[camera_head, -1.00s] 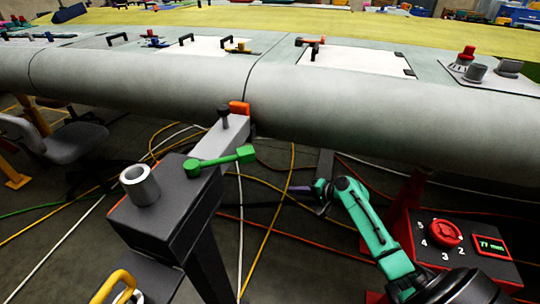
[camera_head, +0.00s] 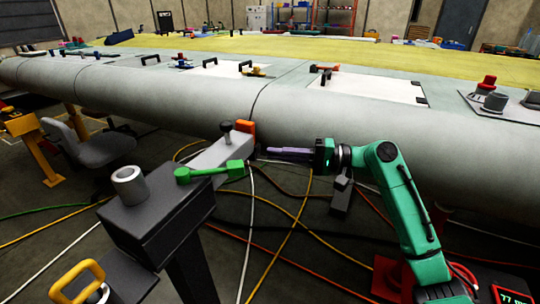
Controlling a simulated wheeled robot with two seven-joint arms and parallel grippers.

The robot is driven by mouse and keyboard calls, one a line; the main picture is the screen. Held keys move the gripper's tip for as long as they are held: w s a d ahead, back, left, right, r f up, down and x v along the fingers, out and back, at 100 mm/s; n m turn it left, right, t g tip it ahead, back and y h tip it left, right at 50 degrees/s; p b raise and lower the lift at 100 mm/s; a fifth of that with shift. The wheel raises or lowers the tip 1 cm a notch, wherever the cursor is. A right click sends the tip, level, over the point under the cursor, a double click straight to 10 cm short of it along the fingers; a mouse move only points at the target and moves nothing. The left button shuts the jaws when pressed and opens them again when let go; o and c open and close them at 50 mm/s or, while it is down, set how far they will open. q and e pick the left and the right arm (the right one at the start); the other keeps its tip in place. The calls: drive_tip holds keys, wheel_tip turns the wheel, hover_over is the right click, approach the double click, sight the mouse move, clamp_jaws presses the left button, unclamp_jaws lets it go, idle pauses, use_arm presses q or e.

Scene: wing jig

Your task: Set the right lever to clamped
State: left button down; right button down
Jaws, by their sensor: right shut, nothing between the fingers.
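The green lever (camera_head: 210,172) lies roughly level across the top of the dark jig post (camera_head: 155,220), its free end pointing right. A grey clamp arm (camera_head: 218,152) reaches from the post to the wing, with a black knob and an orange pad (camera_head: 246,130) at its far end. My right gripper (camera_head: 268,151) comes in from the right. Its purple-grey fingers are shut and empty, pointing left, with the tips close to the lever's free end and the clamp arm's end. Whether they touch anything I cannot tell. My left gripper is not in view.
The large grey wing (camera_head: 170,98) runs across behind the post. A metal tube (camera_head: 129,184) stands on the post, and a yellow handle (camera_head: 76,281) is at the lower left. Cables cross the floor.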

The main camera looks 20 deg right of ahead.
drive_tip(key=a+p, duration=0.3)
drive_tip(key=a, duration=0.4)
drive_tip(key=shift+w+a, duration=0.25)
drive_tip(key=shift+a, duration=0.1)
